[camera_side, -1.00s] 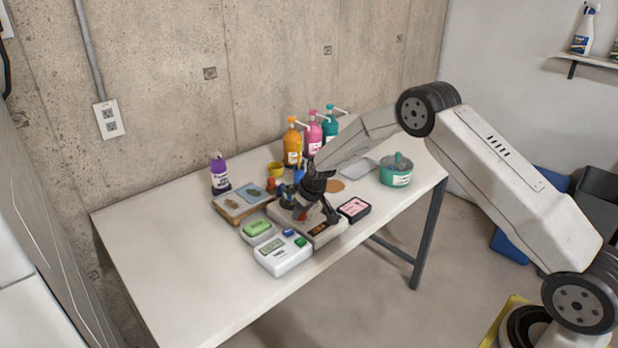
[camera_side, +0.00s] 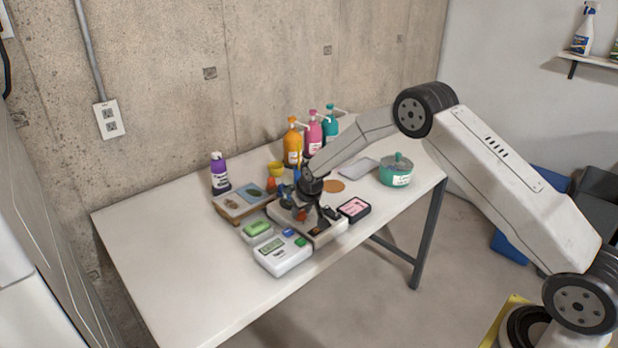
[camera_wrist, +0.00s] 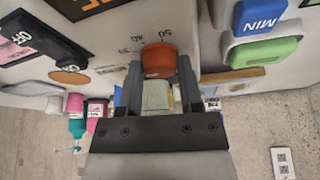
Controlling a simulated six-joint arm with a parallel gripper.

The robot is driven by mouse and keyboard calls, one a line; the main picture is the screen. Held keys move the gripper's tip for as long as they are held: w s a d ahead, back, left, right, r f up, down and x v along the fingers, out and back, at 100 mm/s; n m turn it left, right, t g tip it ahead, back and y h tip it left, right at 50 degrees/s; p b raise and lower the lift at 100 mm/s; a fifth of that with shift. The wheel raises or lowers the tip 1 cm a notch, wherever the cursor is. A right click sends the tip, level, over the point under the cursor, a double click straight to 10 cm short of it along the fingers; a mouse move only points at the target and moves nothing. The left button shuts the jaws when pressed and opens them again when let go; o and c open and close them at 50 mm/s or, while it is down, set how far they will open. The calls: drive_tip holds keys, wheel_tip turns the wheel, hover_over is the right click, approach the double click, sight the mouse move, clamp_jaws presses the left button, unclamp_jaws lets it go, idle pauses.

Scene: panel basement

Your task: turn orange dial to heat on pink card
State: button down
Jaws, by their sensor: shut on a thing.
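The orange dial (camera_wrist: 159,60) sits on a pale panel with printed marks such as 50 beside it. My gripper (camera_wrist: 159,72) has one finger on each side of the dial and is shut on it. The dial's pointer is not clear. In the side view my gripper (camera_side: 311,208) is over the pale panel unit at the table's middle, and a bit of orange shows by its fingers. The pink card (camera_side: 354,206) lies in a dark frame just right of the unit. I cannot read the card.
A white box with a display (camera_side: 283,256) and a green button stands at the front left of the unit. A teal pot (camera_side: 397,171) stands to the right. Orange, pink and teal pump bottles (camera_side: 313,140) stand behind. The table's left part (camera_side: 160,255) is clear.

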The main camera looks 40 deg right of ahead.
drive_tip(key=shift+a+m+g+h, duration=0.1)
drive_tip(key=shift+m+g+h, duration=0.3)
drive_tip(key=shift+m, duration=1.05)
drive_tip(key=shift+a+m+g+h, duration=0.15)
drive_tip(key=shift+m+h, duration=0.45)
drive_tip(key=shift+m, duration=0.85)
drive_tip(key=shift+d, duration=0.1)
drive_tip(key=shift+c, duration=1.3)
unclamp_jaws()
drive_tip(key=shift+r, duration=0.1)
drive_tip(key=v, duration=0.7)
drive_tip(key=shift+r, duration=0.25)
drive_tip(key=shift+s, duration=0.1)
